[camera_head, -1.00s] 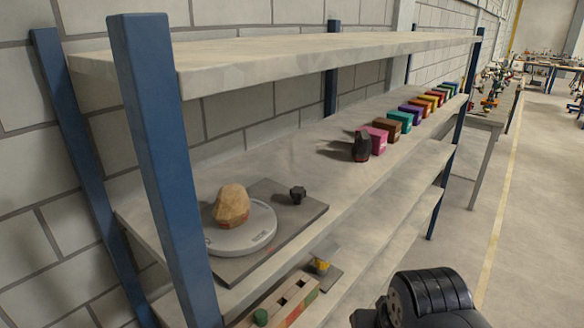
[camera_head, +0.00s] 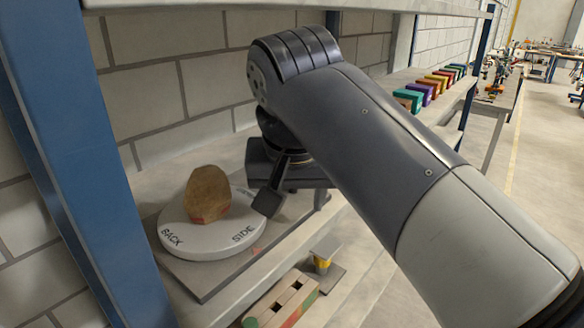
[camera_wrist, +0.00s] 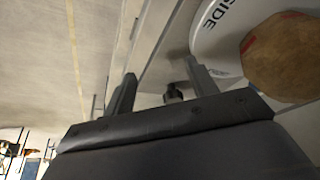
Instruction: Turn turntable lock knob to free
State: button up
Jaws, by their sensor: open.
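The turntable (camera_head: 205,243) is a white disc with "BACK" and "SIDE" on its rim, on a grey base plate (camera_head: 205,283) on the shelf. A brown faceted block (camera_head: 208,194) stands on it. In the wrist view, the turntable (camera_wrist: 210,30) and block (camera_wrist: 285,60) are at upper right. The small dark lock knob (camera_wrist: 172,93) shows between my gripper's fingers (camera_wrist: 162,78), nearer the right one; contact cannot be told. My gripper is open. In the head view it is just right of the turntable, and my arm hides the knob.
A blue shelf post (camera_head: 85,170) stands at left, with a shelf board above. Several coloured boxes (camera_head: 432,87) line the shelf farther right.

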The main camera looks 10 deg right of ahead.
jog(key=w, duration=0.3)
jog(key=w+p, duration=0.1)
jog(key=w, duration=0.2)
jog(key=w+d+p, duration=0.1)
jog(key=w, duration=0.2)
jog(key=shift+w, duration=0.2)
jog(key=shift+w+f, duration=0.25)
jog(key=shift+f, duration=0.35)
jog(key=shift+c, duration=0.2)
jog(key=c, duration=0.9)
